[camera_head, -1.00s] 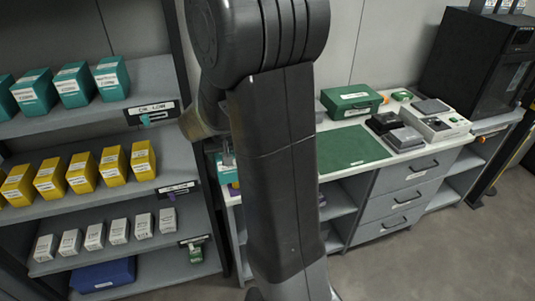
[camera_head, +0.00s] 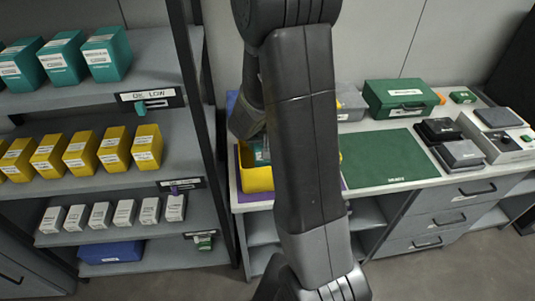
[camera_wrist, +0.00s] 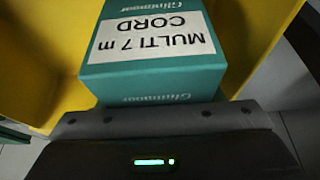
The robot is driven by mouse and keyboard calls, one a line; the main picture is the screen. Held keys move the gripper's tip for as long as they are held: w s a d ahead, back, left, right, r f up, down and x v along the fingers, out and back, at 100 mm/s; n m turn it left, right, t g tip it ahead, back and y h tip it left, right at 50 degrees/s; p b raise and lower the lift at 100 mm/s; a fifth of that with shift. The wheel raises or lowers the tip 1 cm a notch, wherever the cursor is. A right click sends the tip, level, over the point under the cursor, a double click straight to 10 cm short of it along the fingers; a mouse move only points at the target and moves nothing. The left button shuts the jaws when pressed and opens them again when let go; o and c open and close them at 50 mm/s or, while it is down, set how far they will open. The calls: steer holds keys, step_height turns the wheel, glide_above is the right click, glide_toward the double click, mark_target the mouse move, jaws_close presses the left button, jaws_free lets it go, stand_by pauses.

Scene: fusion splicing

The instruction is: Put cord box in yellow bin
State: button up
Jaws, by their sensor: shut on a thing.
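The cord box (camera_wrist: 150,75) is teal with a white label reading "MULTI 7 m CORD". My gripper (camera_wrist: 160,122) is shut on it in the wrist view; the fingertips are mostly hidden. Yellow walls of the yellow bin (camera_wrist: 245,35) show on both sides of the box. In the head view the yellow bin (camera_head: 256,180) stands at the left end of the workbench, partly behind my arm. A bit of the teal box (camera_head: 261,151) shows at its opening. I cannot tell how deep the box sits or whether it touches the bin.
A shelf rack (camera_head: 150,107) at the left holds teal, yellow and white boxes, with a blue bin (camera_head: 110,252) at the bottom. A green mat (camera_head: 390,158), a green case (camera_head: 400,97) and dark devices (camera_head: 460,154) lie on the workbench right of my arm.

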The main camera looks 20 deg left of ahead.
mark_target(263, 146)
steer(key=shift+f+b, duration=0.95)
steer(key=shift+f, duration=1.35)
steer(key=shift+f, duration=0.15)
steer(key=o, duration=1.1)
steer(key=shift+r, duration=0.35)
steer(key=p+v, duration=0.1)
steer(key=v, duration=1)
steer(key=shift+s+d+r, duration=0.1)
steer(key=shift+r, duration=0.15)
